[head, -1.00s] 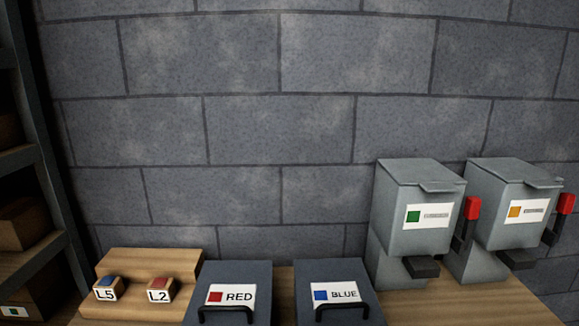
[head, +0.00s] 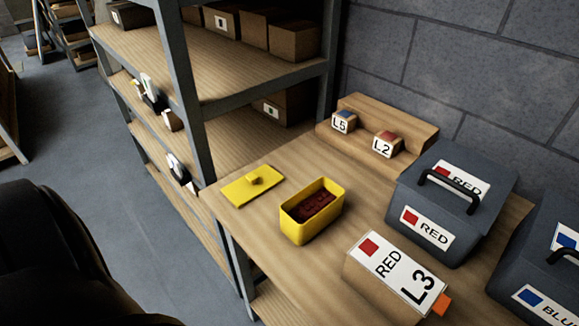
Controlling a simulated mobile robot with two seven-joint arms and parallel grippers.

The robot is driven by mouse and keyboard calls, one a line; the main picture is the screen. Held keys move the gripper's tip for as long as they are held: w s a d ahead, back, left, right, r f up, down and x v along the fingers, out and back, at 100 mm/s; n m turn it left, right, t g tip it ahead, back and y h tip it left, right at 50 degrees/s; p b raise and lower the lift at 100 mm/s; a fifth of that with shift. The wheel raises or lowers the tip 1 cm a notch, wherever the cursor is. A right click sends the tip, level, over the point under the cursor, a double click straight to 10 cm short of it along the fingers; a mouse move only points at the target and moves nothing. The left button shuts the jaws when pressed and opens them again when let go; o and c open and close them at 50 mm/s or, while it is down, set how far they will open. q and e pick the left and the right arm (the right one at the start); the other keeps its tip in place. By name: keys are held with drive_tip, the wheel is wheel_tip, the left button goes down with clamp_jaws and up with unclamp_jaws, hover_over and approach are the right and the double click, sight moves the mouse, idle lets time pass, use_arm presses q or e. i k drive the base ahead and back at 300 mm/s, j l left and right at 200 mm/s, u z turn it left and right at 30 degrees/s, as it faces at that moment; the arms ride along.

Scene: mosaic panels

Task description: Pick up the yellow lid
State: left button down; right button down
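A box marked RED L3 (head: 385,280) is in front, with the dark RED bin (head: 440,213) and BLUE bin (head: 550,260) to the right. L5 and L2 blocks (head: 388,145) sit on a wooden stand behind. A metal-framed shelf (head: 185,130) stands left of the table.

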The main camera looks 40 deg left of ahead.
sight(240, 193)
drive_tip(key=u, duration=1.05)
